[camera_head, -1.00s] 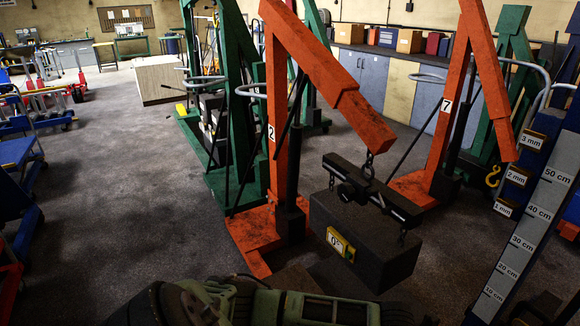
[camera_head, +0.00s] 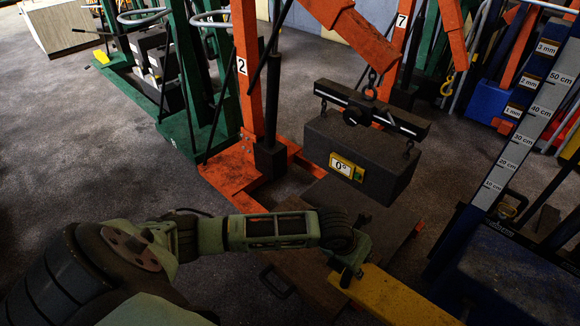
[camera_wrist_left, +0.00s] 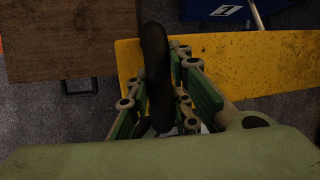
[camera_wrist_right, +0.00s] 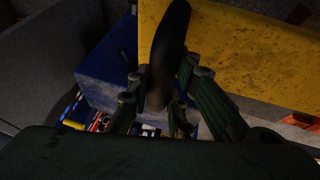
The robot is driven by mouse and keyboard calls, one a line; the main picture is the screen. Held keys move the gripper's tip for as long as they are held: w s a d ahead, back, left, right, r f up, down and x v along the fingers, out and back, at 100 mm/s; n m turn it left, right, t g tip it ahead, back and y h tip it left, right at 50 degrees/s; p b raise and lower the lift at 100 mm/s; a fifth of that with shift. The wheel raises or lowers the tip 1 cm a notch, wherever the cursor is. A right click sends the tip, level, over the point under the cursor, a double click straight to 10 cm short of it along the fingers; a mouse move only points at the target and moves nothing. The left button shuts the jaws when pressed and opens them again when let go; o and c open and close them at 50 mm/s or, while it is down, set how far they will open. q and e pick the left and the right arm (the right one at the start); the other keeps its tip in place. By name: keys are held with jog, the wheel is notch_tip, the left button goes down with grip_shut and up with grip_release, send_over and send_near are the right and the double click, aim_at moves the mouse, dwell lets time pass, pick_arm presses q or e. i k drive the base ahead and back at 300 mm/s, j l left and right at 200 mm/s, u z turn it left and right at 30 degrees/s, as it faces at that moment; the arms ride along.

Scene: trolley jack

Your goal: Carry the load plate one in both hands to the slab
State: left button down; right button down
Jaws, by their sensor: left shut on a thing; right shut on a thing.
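The load plate is a yellow slab-like plate (camera_head: 395,298) at the bottom right of the head view, with dark handles. My left gripper (camera_head: 350,268) is shut on one dark handle (camera_wrist_left: 155,65) at the plate's edge. In the right wrist view, my right gripper (camera_wrist_right: 160,98) is shut on another dark handle (camera_wrist_right: 166,45) of the yellow plate (camera_wrist_right: 240,50). The right gripper is outside the head view. A flat brown slab (camera_wrist_left: 70,35) lies low beside and beyond the plate, partly hidden in the head view by my left arm.
A dark block (camera_head: 360,160) with a 0° gauge hangs from the orange crane (camera_head: 246,80) marked 2, above the slab. A grey centimetre scale (camera_head: 525,125) and blue equipment (camera_head: 510,275) stand at the right. The floor at the left is clear.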

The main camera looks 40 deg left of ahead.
aim_at(306, 250)
jog(key=j, duration=0.7)
jog(key=k+j, duration=0.15)
jog(key=j, duration=0.5)
jog(key=i+j, duration=0.25)
jog(key=j, duration=0.15)
jog(key=i+j, duration=0.2)
jog(key=j, duration=0.2)
jog(key=i+j+z, duration=0.1)
jog(key=i+j, duration=0.15)
jog(key=j, duration=0.15)
